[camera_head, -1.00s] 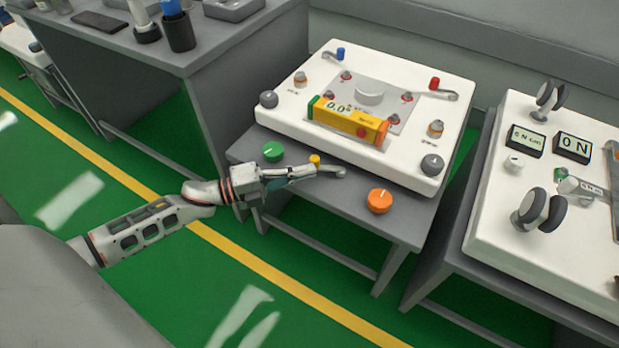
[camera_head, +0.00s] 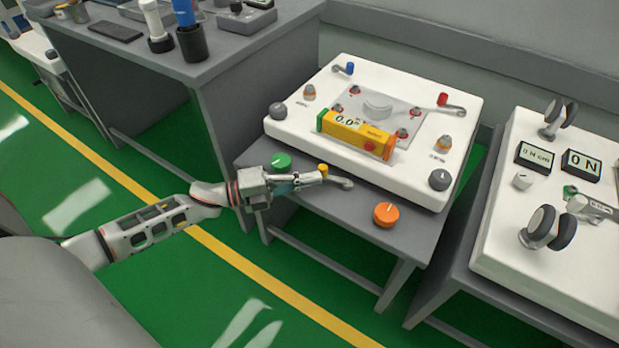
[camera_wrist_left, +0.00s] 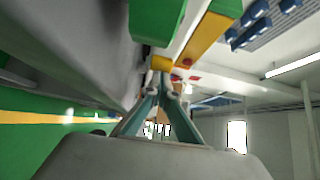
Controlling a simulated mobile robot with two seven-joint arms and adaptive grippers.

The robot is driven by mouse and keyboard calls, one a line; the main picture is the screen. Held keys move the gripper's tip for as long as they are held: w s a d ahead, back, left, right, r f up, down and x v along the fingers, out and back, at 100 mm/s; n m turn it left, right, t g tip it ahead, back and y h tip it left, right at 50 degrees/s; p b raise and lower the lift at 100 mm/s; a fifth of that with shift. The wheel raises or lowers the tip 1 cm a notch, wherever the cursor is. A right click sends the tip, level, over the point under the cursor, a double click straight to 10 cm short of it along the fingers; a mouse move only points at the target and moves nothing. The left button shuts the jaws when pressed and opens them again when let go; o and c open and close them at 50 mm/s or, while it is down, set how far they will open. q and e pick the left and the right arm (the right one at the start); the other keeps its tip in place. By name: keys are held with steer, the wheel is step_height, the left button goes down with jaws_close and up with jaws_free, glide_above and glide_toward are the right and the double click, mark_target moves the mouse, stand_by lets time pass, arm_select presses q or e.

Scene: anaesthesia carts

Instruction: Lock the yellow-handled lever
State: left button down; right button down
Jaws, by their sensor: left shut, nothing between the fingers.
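The yellow-handled lever shows its yellow knob (camera_head: 323,168) and grey metal arm (camera_head: 343,183) at the front edge of the grey table, between the green knob and the orange knob. My left gripper (camera_head: 316,178) is shut and empty, with its fingertips right beside the yellow knob on its near left side. Whether they touch it, I cannot tell. The fingers partly hide the lever's arm. My right gripper is not in view.
A green knob (camera_head: 281,161) stands close behind my left gripper, and an orange knob (camera_head: 386,215) sits to the right. The white panel (camera_head: 290,127) with a yellow-green display box (camera_head: 355,134) lies behind. Another white panel (camera_head: 495,235) stands at the right. Green floor is free in front.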

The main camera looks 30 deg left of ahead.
arm_select(q)
steer(key=shift+w+a+r+t+y, duration=0.2)
steer(key=shift+w+a+r, duration=0.1)
steer(key=shift+w+a, duration=0.2)
steer(key=shift+w+a+r+t+y, duration=0.1)
steer(key=shift+w+a+r+t, duration=0.15)
steer(key=shift+w+a, duration=0.2)
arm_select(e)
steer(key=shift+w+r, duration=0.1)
arm_select(q)
steer(key=shift+s+a+f, duration=0.1)
steer(key=shift+s+a, duration=0.05)
steer(key=shift+s, duration=0.1)
steer(key=s+d+v, duration=0.1)
steer(key=v, duration=1)
steer(key=shift+s+f+g, duration=0.3)
steer(key=shift+s+g, duration=0.05)
steer(key=shift+g, duration=0.1)
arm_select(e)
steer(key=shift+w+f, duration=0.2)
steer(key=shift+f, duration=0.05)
